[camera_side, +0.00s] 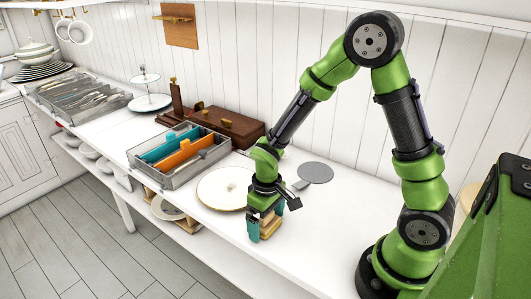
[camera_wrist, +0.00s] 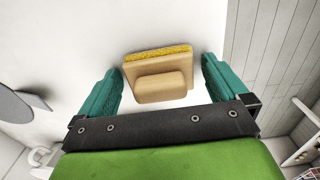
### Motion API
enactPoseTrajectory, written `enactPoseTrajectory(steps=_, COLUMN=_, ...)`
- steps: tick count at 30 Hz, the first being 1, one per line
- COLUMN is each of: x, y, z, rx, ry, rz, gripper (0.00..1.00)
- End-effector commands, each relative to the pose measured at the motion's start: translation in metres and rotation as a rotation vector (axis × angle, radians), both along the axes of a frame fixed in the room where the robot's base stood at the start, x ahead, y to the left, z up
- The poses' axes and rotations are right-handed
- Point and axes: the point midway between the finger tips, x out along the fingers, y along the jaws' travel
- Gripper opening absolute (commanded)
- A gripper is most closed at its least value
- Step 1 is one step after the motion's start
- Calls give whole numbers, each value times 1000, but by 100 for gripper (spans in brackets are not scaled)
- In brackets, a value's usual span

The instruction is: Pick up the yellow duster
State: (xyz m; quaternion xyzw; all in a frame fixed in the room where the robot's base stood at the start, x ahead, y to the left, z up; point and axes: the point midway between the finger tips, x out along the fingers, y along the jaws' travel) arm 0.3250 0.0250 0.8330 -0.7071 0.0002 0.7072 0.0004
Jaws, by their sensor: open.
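The yellow duster (camera_wrist: 158,72) is a tan wooden block with a raised handle and a yellow pad along one edge. In the wrist view it lies between the two teal fingers of my gripper (camera_wrist: 163,88), with white surface showing between it and each finger. In the side view my gripper (camera_side: 262,228) points down over the duster (camera_side: 270,222) near the shelf's front edge. The fingers are open and hide part of the duster there. I cannot tell how high the fingertips are above the surface.
A round plate (camera_side: 212,188) lies left of my gripper, and a grey round paddle (camera_side: 316,172) lies behind it. A grey tray (camera_side: 150,179) with teal and orange dividers and a brown box (camera_side: 236,128) stand further left. White surface (camera_side: 315,235) is clear to the right.

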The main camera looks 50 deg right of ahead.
Motion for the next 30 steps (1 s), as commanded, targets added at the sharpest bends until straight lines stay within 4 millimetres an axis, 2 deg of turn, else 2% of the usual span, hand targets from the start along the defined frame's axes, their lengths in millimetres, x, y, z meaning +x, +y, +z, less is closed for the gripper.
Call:
enactPoseTrajectory(steps=2, x=0, y=0, z=0, rx=0, ry=0, rz=0, gripper=100)
enactPoseTrajectory(steps=12, x=0, y=0, z=1, rx=0, ry=0, rz=1, gripper=49)
enactPoseTrajectory(steps=13, x=0, y=0, z=1, rx=0, ry=-1, rz=1, gripper=47)
enactPoseTrajectory(steps=19, x=0, y=0, z=1, rx=0, ry=-1, rz=1, gripper=47)
enactPoseTrajectory(steps=22, x=1, y=0, z=9, rx=0, ry=-5, rz=1, gripper=47)
enactPoseTrajectory(steps=30, x=2, y=0, z=60, rx=0, ry=-8, rz=0, gripper=47)
